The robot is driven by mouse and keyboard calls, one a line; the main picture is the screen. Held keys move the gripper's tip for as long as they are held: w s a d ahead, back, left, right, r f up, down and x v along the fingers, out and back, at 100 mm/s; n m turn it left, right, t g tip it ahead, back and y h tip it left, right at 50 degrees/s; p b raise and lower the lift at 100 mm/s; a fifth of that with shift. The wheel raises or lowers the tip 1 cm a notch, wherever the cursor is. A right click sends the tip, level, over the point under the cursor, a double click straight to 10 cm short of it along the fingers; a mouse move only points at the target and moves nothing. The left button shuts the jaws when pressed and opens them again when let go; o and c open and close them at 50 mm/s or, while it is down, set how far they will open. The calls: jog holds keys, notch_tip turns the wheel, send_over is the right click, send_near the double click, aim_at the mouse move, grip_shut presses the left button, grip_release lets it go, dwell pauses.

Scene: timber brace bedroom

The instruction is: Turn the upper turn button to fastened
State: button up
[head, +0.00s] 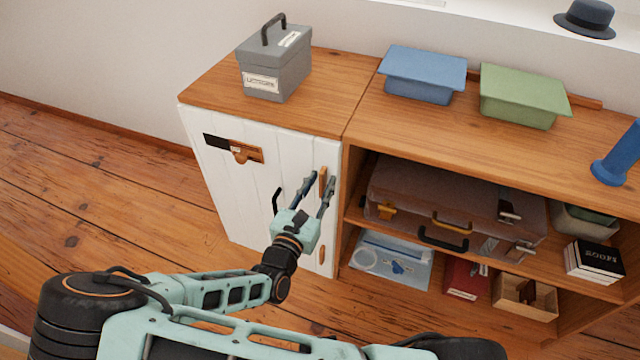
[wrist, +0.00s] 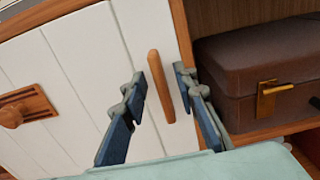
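The upper turn button (head: 322,180) is a narrow wooden bar near the right edge of the white cabinet door (head: 225,190). In the wrist view the turn button (wrist: 161,85) stands nearly upright, roughly along the door's edge. My gripper (head: 318,183) is open, and its fingers lie on either side of the bar. In the wrist view my gripper (wrist: 160,80) shows a gap on both sides of the bar, larger on its left at the lower end; I cannot tell whether either fingertip touches it. A second, lower turn button (head: 321,256) is upright lower on the door.
A wooden latch with a dark plate (head: 235,148) is at the door's upper left, and a dark handle (head: 277,200) is left of my gripper. A grey box (head: 275,70) stands on top. The open shelf at right holds a brown suitcase (head: 455,200).

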grip_shut()
jog(key=shift+p, duration=0.4)
jog(key=n+p, duration=0.2)
jog(key=p, duration=0.1)
jog(key=shift+a+r+n, duration=0.15)
jog(key=shift+r+n, duration=0.05)
jog(key=shift+n, duration=0.2)
jog(key=n+p, duration=0.2)
jog(key=n, duration=0.1)
jog(key=n+p, duration=0.1)
jog(key=shift+w+a+f+n+p, duration=0.1)
jog(key=shift+a+f+n+p, duration=0.1)
jog(key=shift+a+n+p, duration=0.15)
jog(key=shift+w+a+f+n+p, duration=0.1)
jog(key=shift+f+n+p, duration=0.25)
jog(key=shift+n, duration=1.35)
jog(key=shift+s+a+f+n+p, duration=0.15)
jog(key=shift+n+p, duration=0.35)
jog(key=shift+n, duration=1.25)
jog(key=shift+w+d+f+n+p, duration=0.15)
jog(key=shift+f+n+p, duration=0.2)
jog(key=shift+n, duration=1.35)
jog(key=shift+a+r, duration=0.1)
